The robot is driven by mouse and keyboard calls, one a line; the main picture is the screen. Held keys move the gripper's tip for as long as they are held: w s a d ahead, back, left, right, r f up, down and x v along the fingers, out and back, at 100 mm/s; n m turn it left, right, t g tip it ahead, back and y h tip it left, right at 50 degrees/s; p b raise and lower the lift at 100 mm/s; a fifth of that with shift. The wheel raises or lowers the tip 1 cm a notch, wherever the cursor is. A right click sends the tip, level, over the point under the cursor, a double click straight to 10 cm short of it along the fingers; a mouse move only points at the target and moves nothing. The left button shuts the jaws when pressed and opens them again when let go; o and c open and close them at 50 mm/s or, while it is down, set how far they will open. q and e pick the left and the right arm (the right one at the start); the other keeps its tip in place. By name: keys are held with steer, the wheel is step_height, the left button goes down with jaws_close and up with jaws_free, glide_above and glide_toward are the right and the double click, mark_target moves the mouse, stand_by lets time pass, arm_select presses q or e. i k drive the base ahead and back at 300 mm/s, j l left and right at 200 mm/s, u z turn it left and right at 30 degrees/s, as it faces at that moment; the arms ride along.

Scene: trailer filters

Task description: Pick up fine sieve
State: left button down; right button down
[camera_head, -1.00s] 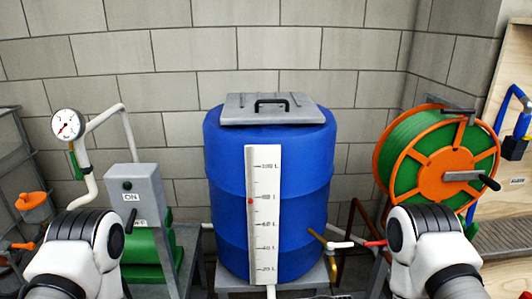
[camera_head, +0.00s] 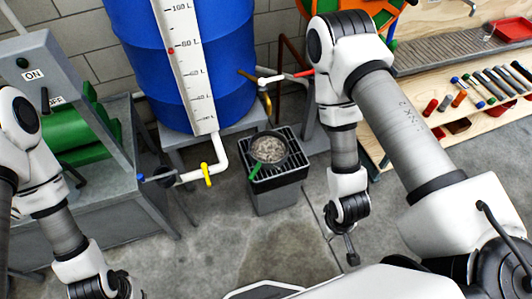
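A round dark sieve (camera_head: 282,160) with a green handle (camera_head: 253,171) sits on the slatted top of a dark grey box-shaped stand (camera_head: 275,196) in the middle of the head view. Grey, grainy matter lies in it. I cannot tell whether its mesh is fine. My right gripper (camera_head: 351,256) points down over the floor, to the right of and nearer than the sieve, apart from it. Its fingers are small and I cannot tell if they are open. My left gripper (camera_head: 104,290) is at the bottom left edge, partly cut off, far from the sieve.
A blue barrel (camera_head: 235,62) stands behind, with a white outlet pipe (camera_head: 220,152) and yellow valve handle (camera_head: 206,174). A grey bench with a green machine (camera_head: 85,128) is left. A wooden bench (camera_head: 440,118) with several tools is right. Floor around the stand is clear.

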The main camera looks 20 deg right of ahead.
mark_target(268, 150)
steer(key=z, duration=5.25)
steer(key=u, duration=4.65)
steer(key=j+u, duration=0.15)
steer(key=j, duration=0.25)
steer(key=i+j+u, duration=0.2)
steer(key=j, duration=0.15)
steer(key=j+u, duration=0.15)
steer(key=j, duration=0.2)
steer(key=i, duration=0.05)
